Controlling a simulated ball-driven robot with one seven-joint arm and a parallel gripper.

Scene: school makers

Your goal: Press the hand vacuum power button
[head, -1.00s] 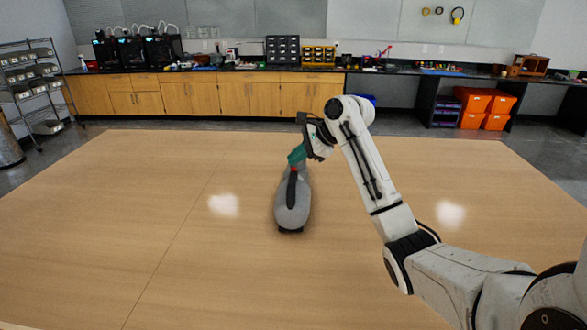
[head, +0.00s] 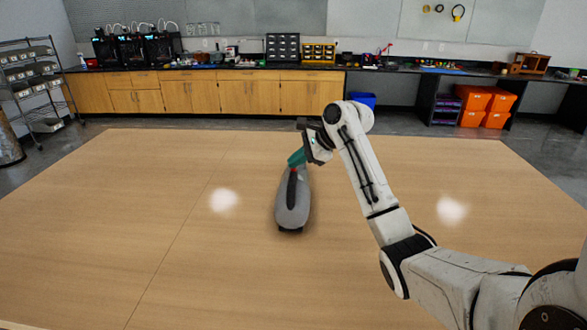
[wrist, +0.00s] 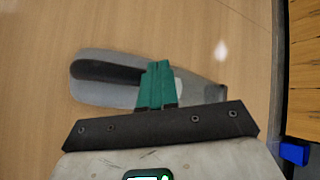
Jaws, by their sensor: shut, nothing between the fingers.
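The hand vacuum (head: 291,212) is grey with a dark handle strip. It lies on the wooden table, its long axis running toward the back. My gripper (head: 293,162) has teal fingers, shut and empty, pointing down at the far part of the vacuum. A small reddish spot shows by the fingertips; I cannot tell whether they touch it. In the wrist view the shut fingers (wrist: 158,68) overlap the middle of the grey vacuum (wrist: 108,92). They hide part of its top, and the power button cannot be made out there.
The wide wooden table (head: 120,235) is otherwise clear around the vacuum. Behind it stand wooden cabinets (head: 225,95), orange bins (head: 473,103) and a blue bin (head: 362,99). A wire shelf (head: 35,90) stands at the left.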

